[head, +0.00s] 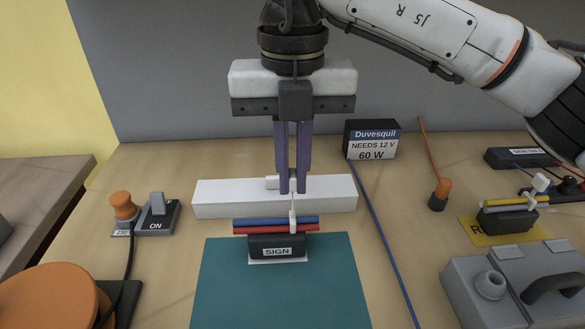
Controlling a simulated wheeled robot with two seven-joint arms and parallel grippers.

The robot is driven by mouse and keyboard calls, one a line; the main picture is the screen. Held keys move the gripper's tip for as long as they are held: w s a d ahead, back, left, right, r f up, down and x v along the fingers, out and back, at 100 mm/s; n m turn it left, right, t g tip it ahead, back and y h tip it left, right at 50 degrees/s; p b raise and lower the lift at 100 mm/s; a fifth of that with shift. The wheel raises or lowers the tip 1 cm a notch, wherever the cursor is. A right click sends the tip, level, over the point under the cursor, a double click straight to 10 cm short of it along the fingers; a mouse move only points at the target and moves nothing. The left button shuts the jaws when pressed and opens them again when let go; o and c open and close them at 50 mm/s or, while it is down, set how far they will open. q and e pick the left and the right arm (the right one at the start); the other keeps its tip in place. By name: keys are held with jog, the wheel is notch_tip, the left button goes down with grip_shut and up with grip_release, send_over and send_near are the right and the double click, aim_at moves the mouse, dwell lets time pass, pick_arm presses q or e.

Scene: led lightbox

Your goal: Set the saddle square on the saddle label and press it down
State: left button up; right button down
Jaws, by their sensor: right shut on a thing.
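My right gripper (293,190) points straight down with its purple fingers shut on a small white handle (273,183). A thin white stem (293,215) runs from there down across red and blue bars (276,225). Below lies a dark block (277,246) marked SIGN. I take handle, stem and block to be the saddle, though the join is too small to tell. The block is at the back edge of a teal mat (280,290), with a white label edge (278,261) showing under its front. Whether it touches the label is unclear. My left gripper is out of view.
A long white block (225,198) lies behind the fingers. A Duvesquil box (372,140), blue cable (378,225) and ON switch (157,215) surround the mat.

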jog(key=shift+f, duration=0.25)
jog(key=c, duration=1.8)
grip_release()
jog(key=shift+r+p, duration=2.8)
jog(key=shift+r, duration=1.25)
jog(key=shift+f, duration=0.1)
